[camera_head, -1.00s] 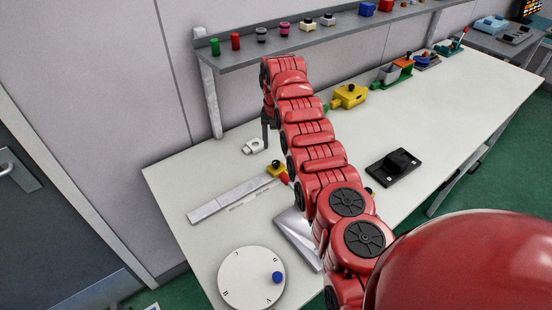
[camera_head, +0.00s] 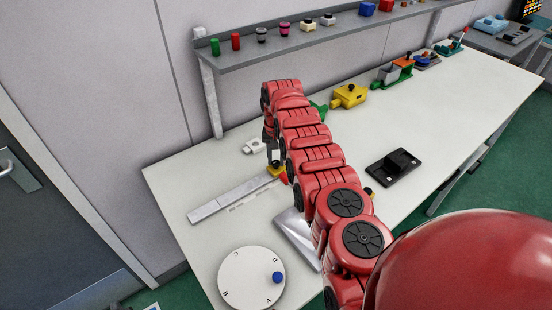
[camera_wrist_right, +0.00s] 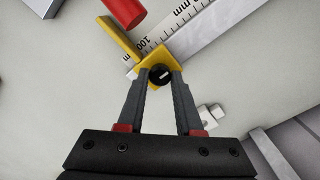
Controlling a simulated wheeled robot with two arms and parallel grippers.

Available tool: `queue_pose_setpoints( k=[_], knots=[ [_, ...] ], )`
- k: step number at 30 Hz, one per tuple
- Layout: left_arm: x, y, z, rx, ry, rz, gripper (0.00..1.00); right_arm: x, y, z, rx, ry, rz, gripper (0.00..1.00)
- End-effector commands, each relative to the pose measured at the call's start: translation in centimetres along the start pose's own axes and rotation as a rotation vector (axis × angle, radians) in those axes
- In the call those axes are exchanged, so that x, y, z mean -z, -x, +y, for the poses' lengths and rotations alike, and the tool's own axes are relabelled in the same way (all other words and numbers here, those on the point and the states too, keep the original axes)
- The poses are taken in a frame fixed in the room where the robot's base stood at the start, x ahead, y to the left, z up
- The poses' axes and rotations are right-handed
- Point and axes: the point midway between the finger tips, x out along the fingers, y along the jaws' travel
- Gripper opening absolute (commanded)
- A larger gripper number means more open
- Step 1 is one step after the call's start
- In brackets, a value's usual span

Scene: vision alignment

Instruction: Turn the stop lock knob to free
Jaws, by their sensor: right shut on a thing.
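The yellow stop (camera_head: 277,171) sits at the far end of the steel ruler (camera_head: 228,200). In the right wrist view the stop (camera_wrist_right: 122,38) straddles the ruler near its 100 mark, with a round black knob (camera_wrist_right: 160,77) on it. The knob has a pale line on its top. My right gripper (camera_wrist_right: 160,74) points down over the stop, its two fingertips shut on the knob from both sides. In the head view this gripper (camera_head: 272,158) is partly hidden by my right arm, and the knob is covered. My left gripper is not in view.
A red cylinder (camera_wrist_right: 124,10) lies close to the stop. A small white part (camera_head: 255,146) is behind the ruler. A white dial (camera_head: 252,279) with a blue knob stands in front, and a black device (camera_head: 394,167) lies to the right.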

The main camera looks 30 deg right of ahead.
Motion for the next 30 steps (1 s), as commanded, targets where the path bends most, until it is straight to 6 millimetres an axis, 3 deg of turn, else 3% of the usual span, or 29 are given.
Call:
queue_pose_setpoints(
  k=[16, 30],
  knots=[
    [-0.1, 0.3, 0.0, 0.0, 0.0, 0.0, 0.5, 0.1, -0.1, 0.0, 0.001, 0.067, 0.003, 0.0],
    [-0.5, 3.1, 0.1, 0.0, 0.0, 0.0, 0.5, 0.1, -0.4, 0.0, 0.001, 0.448, 0.005, 0.0]
  ],
)
